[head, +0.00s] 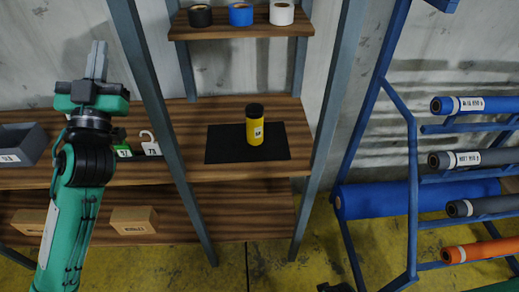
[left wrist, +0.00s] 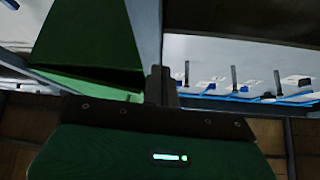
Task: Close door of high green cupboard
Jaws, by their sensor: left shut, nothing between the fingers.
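My left gripper (head: 97,60) is at the upper left of the head view, fingers pointing up and pressed together with nothing between them. It stands in front of the shelving, left of a grey upright. In the left wrist view its dark fingers (left wrist: 161,86) show at the middle. A large green panel (left wrist: 92,38) lies just left of the fingers there. It may be part of the green cupboard; I cannot tell whether it is the door or whether it touches the fingers. No green cupboard shows in the head view.
A wooden shelf unit (head: 185,116) with grey uprights holds a yellow can (head: 255,132) on a black mat (head: 222,146), tape rolls above and cardboard boxes (head: 134,220) below. A blue rack (head: 412,190) with fabric rolls stands at right. Yellowish floor shows between them.

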